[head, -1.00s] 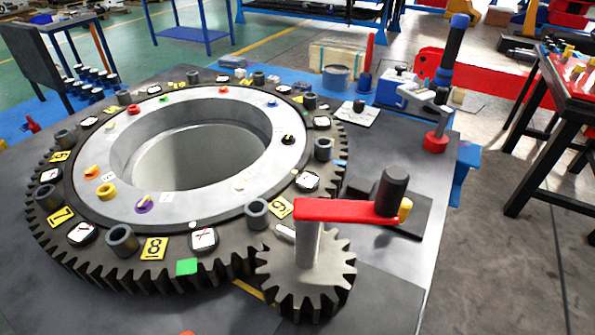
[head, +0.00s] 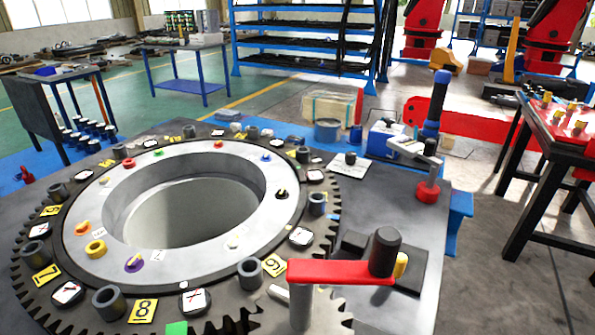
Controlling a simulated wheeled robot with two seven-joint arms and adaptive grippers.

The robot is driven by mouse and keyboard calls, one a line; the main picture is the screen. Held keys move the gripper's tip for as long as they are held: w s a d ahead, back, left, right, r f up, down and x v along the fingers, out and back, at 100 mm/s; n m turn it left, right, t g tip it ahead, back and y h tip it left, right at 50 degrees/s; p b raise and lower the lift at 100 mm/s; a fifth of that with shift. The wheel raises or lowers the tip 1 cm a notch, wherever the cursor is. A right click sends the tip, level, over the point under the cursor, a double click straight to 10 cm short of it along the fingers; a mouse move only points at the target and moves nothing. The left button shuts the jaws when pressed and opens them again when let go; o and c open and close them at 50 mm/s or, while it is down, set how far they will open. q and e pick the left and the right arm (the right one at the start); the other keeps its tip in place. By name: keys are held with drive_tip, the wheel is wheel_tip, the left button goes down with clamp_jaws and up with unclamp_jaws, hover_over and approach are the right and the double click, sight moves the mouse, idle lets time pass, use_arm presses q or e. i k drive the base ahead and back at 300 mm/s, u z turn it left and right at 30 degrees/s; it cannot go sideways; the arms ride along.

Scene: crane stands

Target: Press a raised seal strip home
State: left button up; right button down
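A large dark toothed ring (head: 325,240) lies on a grey table. Inside it sits a pale grey flange (head: 120,265) around a wide round opening. A thin dark band follows the flange's outer edge; I cannot tell whether this is the seal strip or whether any part stands raised. Numbered yellow plates, such as the 8 plate (head: 143,310), dark cylindrical sockets (head: 250,273) and white dials (head: 195,301) ring the gear. A red crank arm (head: 335,272) with a black knob (head: 384,252) sits above a small pinion at the front. Neither of my grippers is in view.
A black-framed bench (head: 545,170) is further right. Blue shelving (head: 305,45) and a blue table (head: 187,85) stand behind.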

sight(301, 176)
drive_tip(key=k, duration=1)
drive_tip(key=z, duration=1.6)
drive_tip(key=i, duration=2.3)
drive_tip(key=u, duration=2.85)
